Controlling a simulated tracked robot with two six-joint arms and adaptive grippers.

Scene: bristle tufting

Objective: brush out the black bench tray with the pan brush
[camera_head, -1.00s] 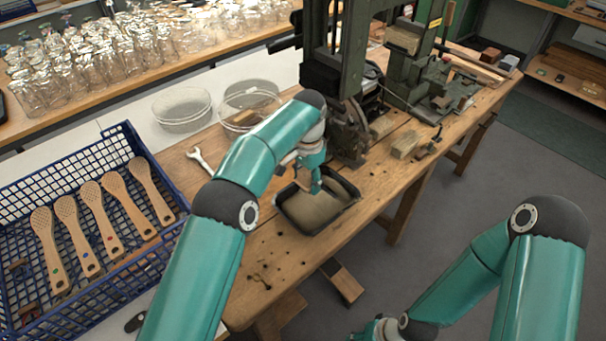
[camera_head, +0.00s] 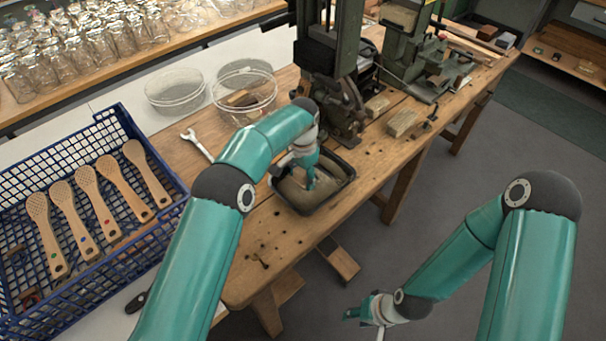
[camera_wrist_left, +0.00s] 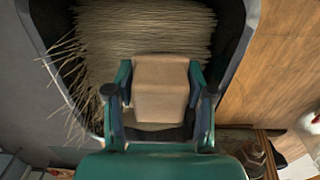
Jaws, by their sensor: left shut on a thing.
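The black bench tray (camera_head: 347,184) stands on the wooden bench below the green machine. Its dark rim also shows in the left wrist view (camera_wrist_left: 236,62). My left gripper (camera_head: 312,183) is over the tray, reaching down into it. In the left wrist view, my left gripper (camera_wrist_left: 160,105) is shut on a pale wooden block, the pan brush (camera_wrist_left: 160,88). Straw-coloured bristles (camera_wrist_left: 145,35) lie beyond it in the tray, some sticking out over the left rim; I cannot tell which belong to the brush. My right gripper (camera_head: 358,313) hangs low, off the bench; its jaws are too small to read.
A blue crate (camera_head: 105,120) with several wooden paddle brushes stands at left. A wrench (camera_head: 196,145) and clear bowls (camera_head: 243,90) lie near the tray. The machine (camera_head: 335,70) rises close behind it. The bench's front edge is close to the tray; open floor lies right.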

